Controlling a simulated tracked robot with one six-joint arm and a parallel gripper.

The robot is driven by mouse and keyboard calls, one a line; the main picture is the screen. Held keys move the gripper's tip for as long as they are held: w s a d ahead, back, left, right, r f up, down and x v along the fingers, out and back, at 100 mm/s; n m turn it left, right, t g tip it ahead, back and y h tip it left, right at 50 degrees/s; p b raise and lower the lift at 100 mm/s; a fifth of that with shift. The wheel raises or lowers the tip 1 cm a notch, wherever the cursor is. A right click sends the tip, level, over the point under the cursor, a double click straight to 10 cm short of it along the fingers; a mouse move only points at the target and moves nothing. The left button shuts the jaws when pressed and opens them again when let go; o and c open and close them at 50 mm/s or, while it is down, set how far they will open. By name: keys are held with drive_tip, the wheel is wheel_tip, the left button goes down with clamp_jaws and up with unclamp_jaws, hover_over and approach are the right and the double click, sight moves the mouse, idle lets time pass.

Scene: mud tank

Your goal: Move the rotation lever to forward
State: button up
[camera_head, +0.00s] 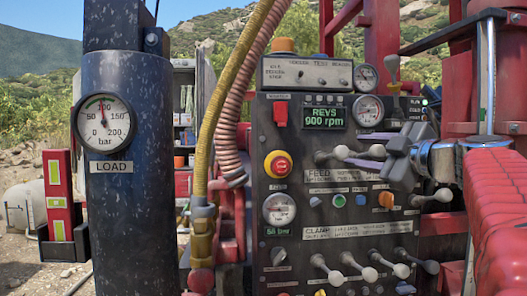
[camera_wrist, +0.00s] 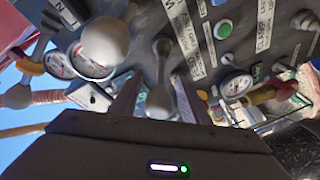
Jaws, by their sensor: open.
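The dark control panel (camera_head: 345,205) carries a row of white-knobbed levers (camera_head: 342,152) above the FEED label. My gripper (camera_head: 364,157) reaches in from the right at this row, its purple-grey fingers apart. In the wrist view, a lever with a pale ball knob (camera_wrist: 160,103) stands between the two open fingers of my gripper (camera_wrist: 157,95). The fingers do not appear closed on it. Which lever is the rotation lever cannot be read, as its label is hidden or too small. A second pale knob (camera_wrist: 105,41) looms large to the left.
Lower levers (camera_head: 320,261) line the panel above its bottom edge. A lone upright lever (camera_head: 392,67) stands above my gripper. Yellow hose (camera_head: 225,100) hangs left of the panel.

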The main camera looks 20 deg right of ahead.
drive_tip(key=shift+w, duration=0.15)
drive_tip(key=shift+c, duration=0.2)
clamp_jaws()
idle(0.3)
